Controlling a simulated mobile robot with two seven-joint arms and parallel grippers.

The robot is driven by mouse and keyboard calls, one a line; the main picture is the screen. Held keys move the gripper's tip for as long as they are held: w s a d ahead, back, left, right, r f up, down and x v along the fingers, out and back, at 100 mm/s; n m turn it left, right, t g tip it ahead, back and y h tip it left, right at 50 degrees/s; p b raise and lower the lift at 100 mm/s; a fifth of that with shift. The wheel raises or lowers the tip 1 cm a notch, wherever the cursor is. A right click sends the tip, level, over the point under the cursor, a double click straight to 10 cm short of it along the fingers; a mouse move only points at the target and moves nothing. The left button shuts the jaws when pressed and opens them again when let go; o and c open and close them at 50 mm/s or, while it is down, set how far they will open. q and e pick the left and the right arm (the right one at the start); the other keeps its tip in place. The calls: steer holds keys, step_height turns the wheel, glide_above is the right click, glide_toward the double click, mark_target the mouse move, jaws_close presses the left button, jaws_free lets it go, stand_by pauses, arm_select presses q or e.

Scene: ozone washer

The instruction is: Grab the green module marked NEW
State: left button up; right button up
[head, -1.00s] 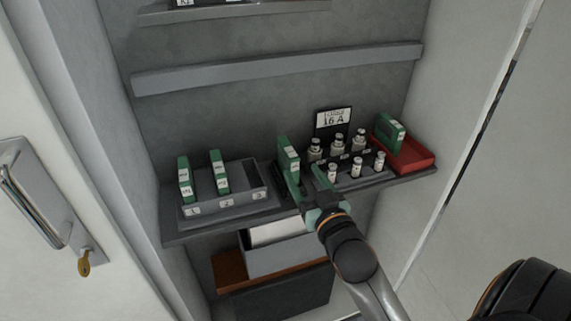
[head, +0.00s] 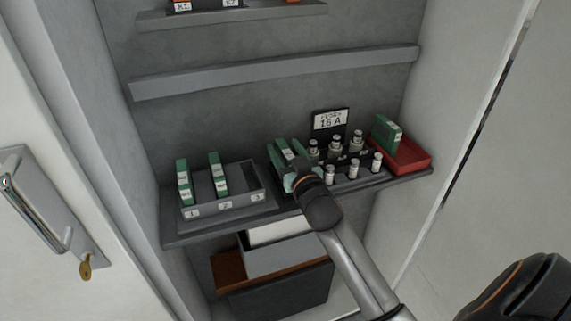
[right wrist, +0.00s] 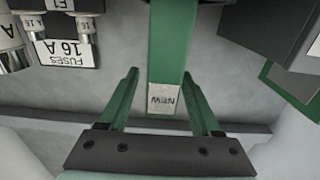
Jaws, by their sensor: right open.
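The green module marked NEW (right wrist: 168,45) stands upright on the shelf, its white label reading upside down in the right wrist view. In the head view the module (head: 284,148) is partly covered by my right gripper (head: 287,160). That gripper is open, with its green fingers (right wrist: 160,80) on either side of the module's lower labelled end. Small gaps show between the fingers and the module in the wrist view. My left gripper is not in view.
A grey tray (head: 235,203) with numbered slots holds green modules in slots 1 and 2; slot 3 is empty. Right of the gripper stand several fuses (head: 354,168) and a 16 A sign (head: 331,120). A red tray (head: 416,163) holds another green module (head: 386,132).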

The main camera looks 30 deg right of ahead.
steer(key=shift+c, duration=0.2)
jaws_close()
stand_by(0.3)
